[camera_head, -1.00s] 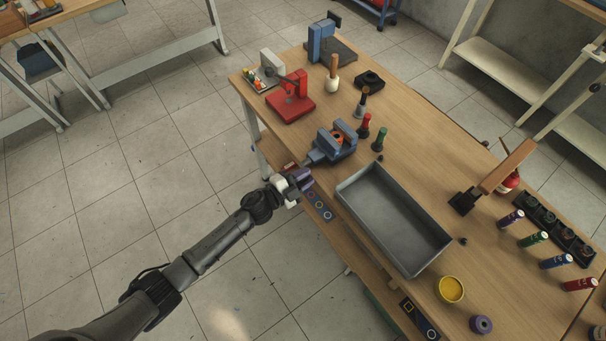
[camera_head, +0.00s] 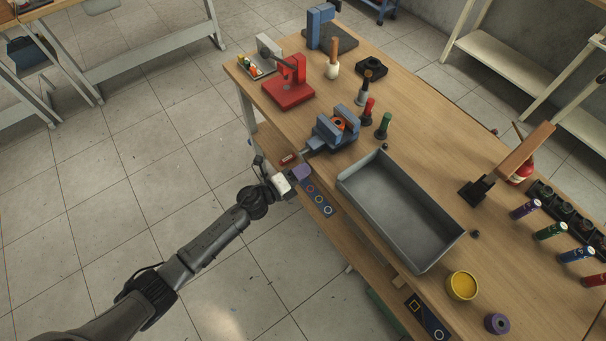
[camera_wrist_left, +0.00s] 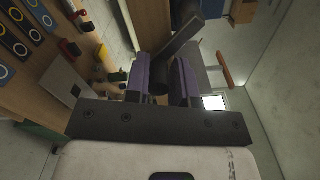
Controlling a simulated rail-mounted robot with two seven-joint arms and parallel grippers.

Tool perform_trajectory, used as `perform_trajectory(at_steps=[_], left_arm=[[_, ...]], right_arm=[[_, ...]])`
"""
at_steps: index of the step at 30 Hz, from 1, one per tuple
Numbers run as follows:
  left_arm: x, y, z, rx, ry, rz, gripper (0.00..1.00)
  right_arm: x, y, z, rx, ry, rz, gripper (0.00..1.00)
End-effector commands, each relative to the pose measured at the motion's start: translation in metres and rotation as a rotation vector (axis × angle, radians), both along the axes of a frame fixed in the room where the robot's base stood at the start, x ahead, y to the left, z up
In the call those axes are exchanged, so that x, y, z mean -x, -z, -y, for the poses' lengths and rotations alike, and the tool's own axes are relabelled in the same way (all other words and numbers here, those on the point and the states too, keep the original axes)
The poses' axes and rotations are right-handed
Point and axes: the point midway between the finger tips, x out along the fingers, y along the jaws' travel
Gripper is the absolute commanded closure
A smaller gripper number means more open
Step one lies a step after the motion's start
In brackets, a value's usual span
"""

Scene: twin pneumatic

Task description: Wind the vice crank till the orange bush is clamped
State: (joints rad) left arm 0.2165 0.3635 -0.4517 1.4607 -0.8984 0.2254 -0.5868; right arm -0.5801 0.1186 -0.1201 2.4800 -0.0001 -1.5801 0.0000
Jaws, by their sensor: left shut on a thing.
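The blue vice (camera_head: 329,139) stands at the table's near left edge. The orange bush (camera_head: 338,124) sits between its jaws; I cannot tell whether both jaws touch it. The vice's screw end (camera_head: 306,151) points out over the edge towards my left gripper (camera_head: 299,174). In the left wrist view, the purple-padded fingers of this gripper (camera_wrist_left: 164,82) are shut around a dark round handle (camera_wrist_left: 160,76), which appears to be the crank's grip. The rest of the crank is mostly hidden by the hand in the head view. My right gripper is not in view.
A grey tray (camera_head: 372,222) lies right of the vice. A red press (camera_head: 289,86) stands behind it on the left. Red (camera_head: 367,110) and green (camera_head: 383,126) handled tools stand close to its right. Below the tabletop, a shelf carries a blue marked strip (camera_head: 318,197).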

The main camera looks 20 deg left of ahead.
Motion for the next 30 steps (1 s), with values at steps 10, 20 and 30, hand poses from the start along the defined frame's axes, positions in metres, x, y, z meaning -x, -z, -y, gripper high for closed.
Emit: perform_trajectory(at_steps=[10, 20, 30], left_arm=[[-0.007, 0.016, -0.013, -0.275, -0.005, 0.18, 1.0], [-0.015, 0.019, -0.023, -0.523, -0.004, 0.35, 1.0], [-0.021, 0.017, -0.032, -0.71, -0.006, 0.478, 1.0]], right_arm=[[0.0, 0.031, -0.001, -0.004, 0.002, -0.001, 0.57], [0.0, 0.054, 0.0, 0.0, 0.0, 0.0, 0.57], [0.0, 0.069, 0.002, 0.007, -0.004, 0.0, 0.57]])
